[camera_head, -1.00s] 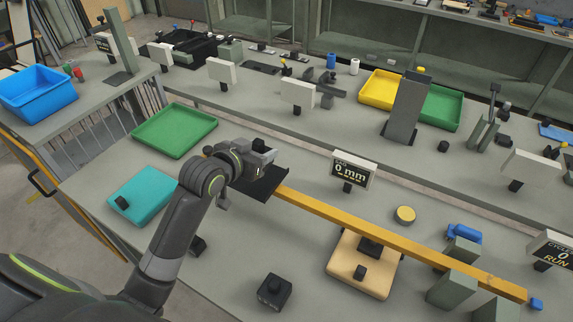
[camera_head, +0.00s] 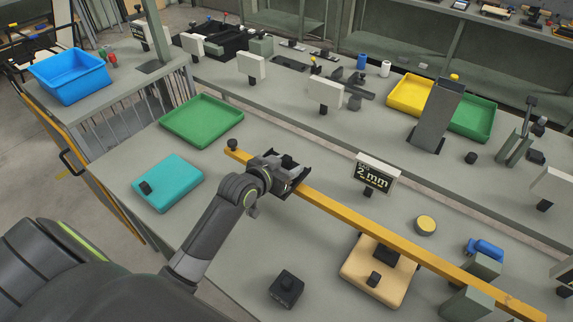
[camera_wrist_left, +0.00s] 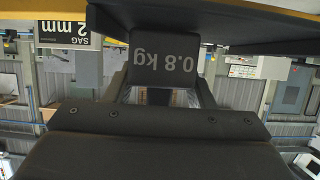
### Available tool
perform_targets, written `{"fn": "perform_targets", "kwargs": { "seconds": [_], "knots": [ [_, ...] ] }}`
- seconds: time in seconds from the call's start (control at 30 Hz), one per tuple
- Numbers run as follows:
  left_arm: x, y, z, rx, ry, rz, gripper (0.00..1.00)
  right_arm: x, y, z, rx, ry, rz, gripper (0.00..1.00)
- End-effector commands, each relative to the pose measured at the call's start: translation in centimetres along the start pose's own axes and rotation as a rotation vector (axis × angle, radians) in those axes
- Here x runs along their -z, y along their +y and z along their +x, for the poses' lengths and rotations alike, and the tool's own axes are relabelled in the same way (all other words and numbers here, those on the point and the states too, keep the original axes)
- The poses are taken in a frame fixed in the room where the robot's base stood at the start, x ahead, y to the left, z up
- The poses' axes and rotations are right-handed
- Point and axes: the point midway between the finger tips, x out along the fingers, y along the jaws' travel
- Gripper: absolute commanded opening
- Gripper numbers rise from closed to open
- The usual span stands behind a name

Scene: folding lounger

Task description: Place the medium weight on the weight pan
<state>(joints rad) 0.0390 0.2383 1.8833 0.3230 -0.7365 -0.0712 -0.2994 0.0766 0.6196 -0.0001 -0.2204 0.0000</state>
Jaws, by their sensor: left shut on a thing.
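My left gripper (camera_head: 284,170) is shut on a dark weight (camera_wrist_left: 163,62) marked "0.8 kg", which shows between the fingers in the left wrist view. The black weight pan (camera_head: 302,183) sits on the yellow beam (camera_head: 365,222), partly hidden by my gripper. In the wrist view the weight's base meets the dark pan plate (camera_wrist_left: 270,38), and the weight looks upright. The sag display (camera_head: 376,173) reads 2 mm. A black block (camera_head: 287,288) stands on the bench in front. My right gripper is not in view.
A teal mat (camera_head: 175,180) with a small black block lies left, behind it a green tray (camera_head: 202,120). A wooden base (camera_head: 362,279) stands under the beam. A yellow disc (camera_head: 425,225) lies behind it. The front-middle bench is mostly clear.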

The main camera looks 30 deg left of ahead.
Motion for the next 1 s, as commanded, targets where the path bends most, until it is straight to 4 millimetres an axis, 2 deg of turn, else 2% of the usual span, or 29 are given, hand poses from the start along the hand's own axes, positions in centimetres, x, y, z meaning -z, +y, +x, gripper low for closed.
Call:
{"fn": "perform_targets", "kwargs": {
  "seconds": [0.37, 0.4, 0.53, 0.87, 1.0],
  "knots": [
    [-0.1, 0.0, 0.1, -0.001, 0.007, 0.001, 0.0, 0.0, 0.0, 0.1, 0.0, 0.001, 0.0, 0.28],
    [-0.3, 0.0, 0.1, 0.0, 0.001, 0.0, 0.54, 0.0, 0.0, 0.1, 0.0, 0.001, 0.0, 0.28],
    [-0.2, 0.0, 0.1, 0.0, 0.0, 0.0, 0.71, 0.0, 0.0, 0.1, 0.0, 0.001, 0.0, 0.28],
    [0.1, 0.0, 0.0, 0.0, 0.001, 0.001, 0.71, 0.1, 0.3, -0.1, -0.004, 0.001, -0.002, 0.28],
    [-0.1, -0.1, -1.1, 0.001, 0.0, 0.001, 0.71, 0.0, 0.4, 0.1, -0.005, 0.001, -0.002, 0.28]
  ]
}}
